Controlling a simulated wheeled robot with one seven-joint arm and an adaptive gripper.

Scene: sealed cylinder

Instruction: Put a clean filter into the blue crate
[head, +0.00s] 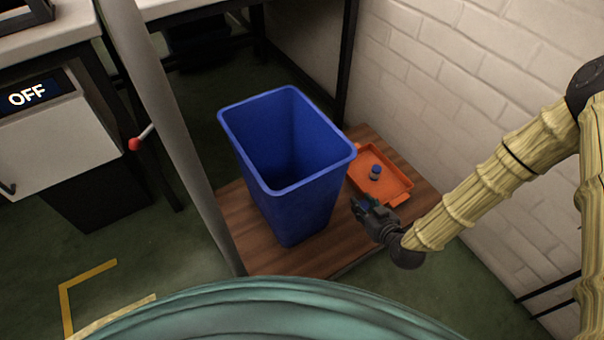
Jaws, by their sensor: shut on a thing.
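A tall, open blue crate (290,205), shaped like a bin, stands upright on a brown wooden board. The part of its inside that I see looks empty, but its floor is partly hidden. An orange tray (398,187) lies to its right, with a small blue and grey piece (375,172), which looks like a filter, standing in it. My gripper (361,205) is just right of the crate and in front of the tray, outside the crate. It is shut on a small bluish thing, probably a filter, mostly hidden by the fingers. I cannot tell whether either piece is clean.
The wooden board (345,246) carries the crate and tray. A white brick wall (450,90) rises close on the right. A grey post (175,130) stands left of the crate. A machine marked OFF (45,130), with a red-knobbed lever (134,144), is at left.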

